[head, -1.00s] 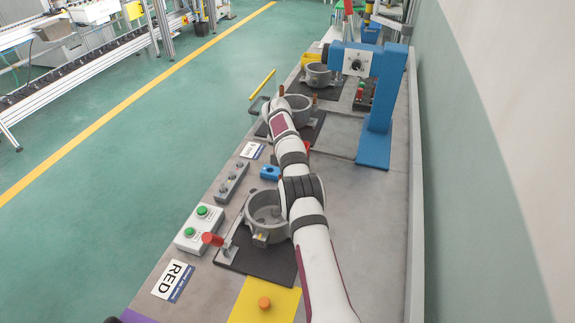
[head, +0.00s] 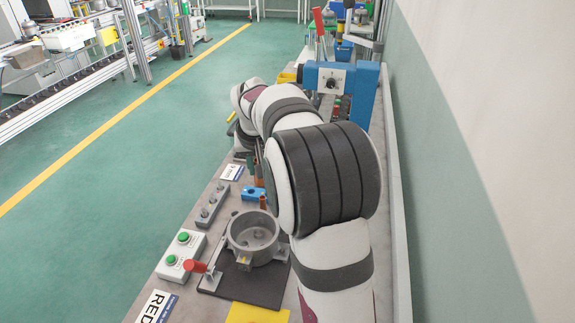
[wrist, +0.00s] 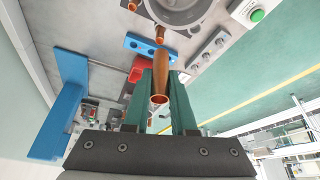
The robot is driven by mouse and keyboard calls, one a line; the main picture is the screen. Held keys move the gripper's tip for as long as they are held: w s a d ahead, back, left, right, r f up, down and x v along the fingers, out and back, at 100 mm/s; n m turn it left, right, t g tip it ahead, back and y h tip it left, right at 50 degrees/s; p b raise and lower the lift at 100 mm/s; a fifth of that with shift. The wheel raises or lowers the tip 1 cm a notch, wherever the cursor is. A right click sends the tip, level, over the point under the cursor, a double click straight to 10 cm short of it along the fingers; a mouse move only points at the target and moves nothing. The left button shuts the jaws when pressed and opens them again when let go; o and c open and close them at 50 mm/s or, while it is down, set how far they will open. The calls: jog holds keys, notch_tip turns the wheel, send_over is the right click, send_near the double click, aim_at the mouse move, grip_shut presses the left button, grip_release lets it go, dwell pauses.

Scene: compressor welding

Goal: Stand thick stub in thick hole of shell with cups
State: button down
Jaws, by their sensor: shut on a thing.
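My gripper (wrist: 160,80) has green fingers shut on a copper stub (wrist: 160,84), whose open end faces the wrist camera. In the head view my arm hides most of the gripper. A grey round shell (head: 253,235) sits on a black plate in front; it shows at the top of the wrist view (wrist: 175,8), partly cut off. The gripper is apart from it. I cannot make out its cups or thick hole. A short copper piece (wrist: 160,36) shows beyond the held stub, near the blue block.
A blue block with holes (head: 253,194) and a grey switch strip (head: 212,203) lie beyond the shell. A blue press frame (head: 362,90) stands behind the arm.

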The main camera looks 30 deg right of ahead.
jog(key=s+a+r+n+y, duration=0.2)
jog(key=s+a+r+n, duration=0.2)
jog(key=s+a, duration=0.65)
jog(key=n, duration=0.3)
send_over(233, 212)
jog(key=s, duration=0.1)
notch_tip(233, 212, down, 10)
jog(key=shift+s+d+f+t+y, duration=0.15)
jog(key=shift+f+t+y, duration=0.05)
jog(key=shift+t+y, duration=0.1)
jog(key=shift+f, duration=2.9)
jog(key=shift+f, duration=1.55)
jog(key=c, duration=0.7)
grip_release()
jog(key=shift+o, duration=0.2)
